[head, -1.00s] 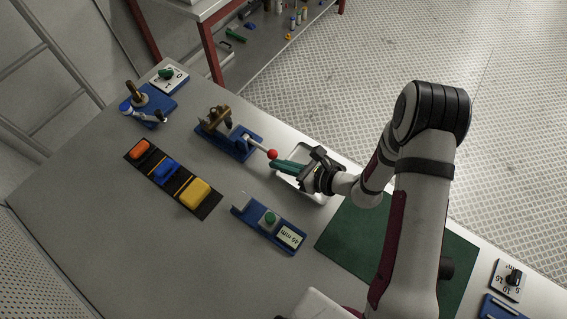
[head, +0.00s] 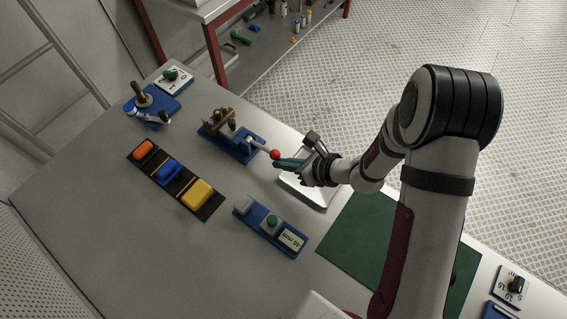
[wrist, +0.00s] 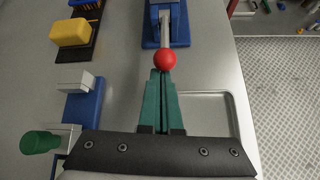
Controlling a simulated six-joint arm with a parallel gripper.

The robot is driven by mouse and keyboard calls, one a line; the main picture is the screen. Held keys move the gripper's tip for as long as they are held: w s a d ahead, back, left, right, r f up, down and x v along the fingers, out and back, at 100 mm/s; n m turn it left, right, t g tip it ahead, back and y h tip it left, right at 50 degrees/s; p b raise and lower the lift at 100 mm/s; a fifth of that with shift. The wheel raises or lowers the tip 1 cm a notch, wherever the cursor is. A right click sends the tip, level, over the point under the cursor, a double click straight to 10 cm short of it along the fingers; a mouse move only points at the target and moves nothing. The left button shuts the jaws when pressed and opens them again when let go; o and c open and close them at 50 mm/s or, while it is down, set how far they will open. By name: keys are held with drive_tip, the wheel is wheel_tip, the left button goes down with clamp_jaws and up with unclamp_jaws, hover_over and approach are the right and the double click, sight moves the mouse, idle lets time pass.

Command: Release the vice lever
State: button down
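The vice (head: 232,138) has a blue base and a brass-coloured clamp. Its pale lever (head: 256,144) ends in a red ball knob (head: 275,154) and reaches out toward my gripper. In the wrist view the red knob (wrist: 165,60) lies straight ahead of my fingertips, with the lever shaft (wrist: 166,30) behind it. My gripper (head: 276,163) has green fingers, also in the wrist view (wrist: 161,72), drawn together with only a thin seam between them. Its tips are right by the knob's near side; I cannot tell whether they touch. The knob is not between the fingers.
A pale tray (head: 312,190) lies below my gripper. A blue fixture with a green button (head: 271,221) is in front. A strip with orange, blue and yellow blocks (head: 198,192) lies left. A green mat (head: 350,235) is at right; the table's far edge is close.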

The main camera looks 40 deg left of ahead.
sight(271, 154)
drive_tip(key=shift+a+r, duration=0.1)
drive_tip(key=shift+r, duration=0.3)
drive_tip(key=shift+a+r, duration=0.2)
drive_tip(key=shift+r, duration=0.5)
drive_tip(key=shift+a+r, duration=0.15)
drive_tip(key=shift+r, duration=0.55)
drive_tip(key=shift+w+a+r, duration=0.1)
drive_tip(key=shift+a+r, duration=0.25)
drive_tip(key=shift+r, duration=0.3)
drive_tip(key=shift+w+a+r, duration=0.1)
drive_tip(key=shift+a+r, duration=0.25)
drive_tip(key=shift+r, duration=0.35)
drive_tip(key=d+r, duration=0.5)
drive_tip(key=r, duration=0.2)
drive_tip(key=shift+r+h, duration=0.3)
drive_tip(key=shift+r, duration=0.1)
